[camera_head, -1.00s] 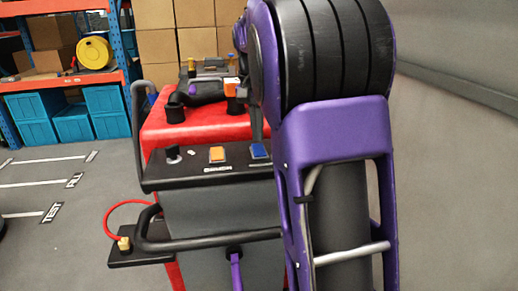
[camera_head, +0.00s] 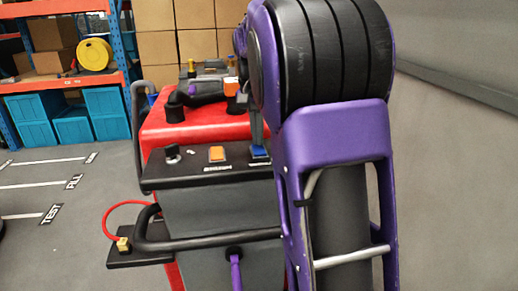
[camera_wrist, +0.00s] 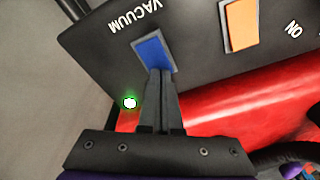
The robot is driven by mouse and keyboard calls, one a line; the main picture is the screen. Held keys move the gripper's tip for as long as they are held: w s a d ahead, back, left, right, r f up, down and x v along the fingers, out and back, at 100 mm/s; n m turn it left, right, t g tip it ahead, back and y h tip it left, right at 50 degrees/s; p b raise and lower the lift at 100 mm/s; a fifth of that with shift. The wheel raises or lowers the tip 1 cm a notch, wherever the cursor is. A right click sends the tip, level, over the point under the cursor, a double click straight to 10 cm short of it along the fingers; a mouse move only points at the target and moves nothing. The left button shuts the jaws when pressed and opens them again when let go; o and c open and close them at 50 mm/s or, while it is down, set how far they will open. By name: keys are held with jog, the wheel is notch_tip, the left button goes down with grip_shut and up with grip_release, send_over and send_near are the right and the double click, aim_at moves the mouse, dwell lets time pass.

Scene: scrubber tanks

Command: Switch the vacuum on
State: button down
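The blue vacuum switch (camera_wrist: 150,48) sits on the black control panel (camera_wrist: 90,55), beside the word VACUUM in the wrist view. It is partly hidden in the head view (camera_head: 259,150). My gripper (camera_wrist: 158,74) has its two fingers together, with nothing between them. Its fingertips are at the lower edge of the blue switch and appear to touch it; exact contact is hard to tell. In the head view the fingers (camera_head: 259,143) come down onto the switch from above. A green light (camera_wrist: 130,103) glows beside the fingers near the panel edge.
An orange switch (camera_wrist: 240,22) is beside the blue one, with a dark knob (camera_head: 172,154) further left on the panel. The red tank body (camera_head: 210,123), a black hose (camera_head: 195,98) and a black handlebar (camera_head: 205,240) surround it. Shelving stands behind left.

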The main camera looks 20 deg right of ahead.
notch_tip(320, 180, up, 7)
jog(key=p, duration=0.7)
jog(key=shift+f, duration=0.15)
dwell(0.5)
